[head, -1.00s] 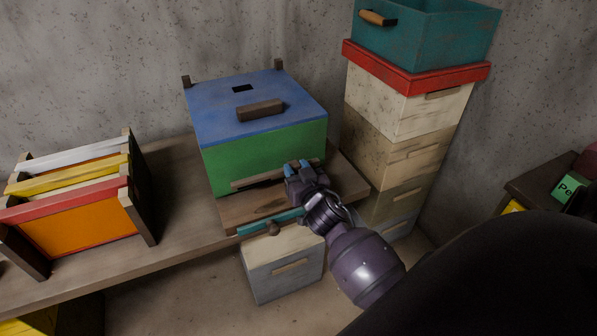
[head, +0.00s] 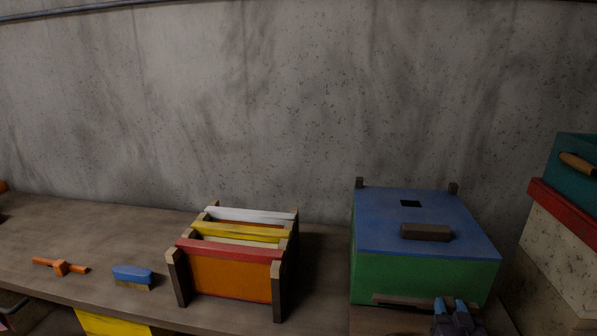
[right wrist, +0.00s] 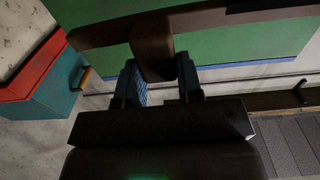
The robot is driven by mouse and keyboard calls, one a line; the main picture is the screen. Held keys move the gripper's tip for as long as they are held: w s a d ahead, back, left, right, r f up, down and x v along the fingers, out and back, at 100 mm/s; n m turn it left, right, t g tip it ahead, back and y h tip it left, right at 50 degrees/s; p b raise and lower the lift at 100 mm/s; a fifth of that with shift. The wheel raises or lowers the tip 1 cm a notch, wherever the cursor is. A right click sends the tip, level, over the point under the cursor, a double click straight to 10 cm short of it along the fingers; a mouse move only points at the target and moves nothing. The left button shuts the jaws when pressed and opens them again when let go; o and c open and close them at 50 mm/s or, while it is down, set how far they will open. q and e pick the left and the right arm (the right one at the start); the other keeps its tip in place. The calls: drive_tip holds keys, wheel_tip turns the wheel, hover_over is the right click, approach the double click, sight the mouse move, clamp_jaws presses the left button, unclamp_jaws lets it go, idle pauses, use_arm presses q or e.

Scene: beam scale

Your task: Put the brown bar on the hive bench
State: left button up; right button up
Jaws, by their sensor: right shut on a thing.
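The brown bar (head: 400,300) lies along the lower front of the green hive box (head: 420,277). In the right wrist view the bar (right wrist: 112,32) runs across the green front with a dark brown block (right wrist: 153,55) on it. My right gripper (head: 454,312) is at the hive's front at the bottom of the head view. In the right wrist view its fingers (right wrist: 160,82) are at either side of the block, shut on it. I cannot tell whether the bar touches the hive. The wooden bench (head: 320,270) runs under the hive. My left gripper is not in view.
The blue lid (head: 400,212) carries a brown handle. Left of the hive stands a rack (head: 235,278) with several coloured frames. A blue brush (head: 132,274) and an orange tool (head: 60,266) lie further left. A stack of boxes (head: 565,255) is at the right.

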drive_tip(key=s+a+r+n+y, duration=0.1)
drive_tip(key=s+a+r+y, duration=0.1)
drive_tip(key=a, duration=0.6)
drive_tip(key=s+a+r+n+y, duration=0.2)
drive_tip(key=s+a+r, duration=0.2)
drive_tip(key=s+a, duration=0.2)
drive_tip(key=shift+s+a+r+t+y, duration=0.15)
drive_tip(key=shift+a+r+t+y, duration=0.15)
drive_tip(key=shift+a, duration=0.75)
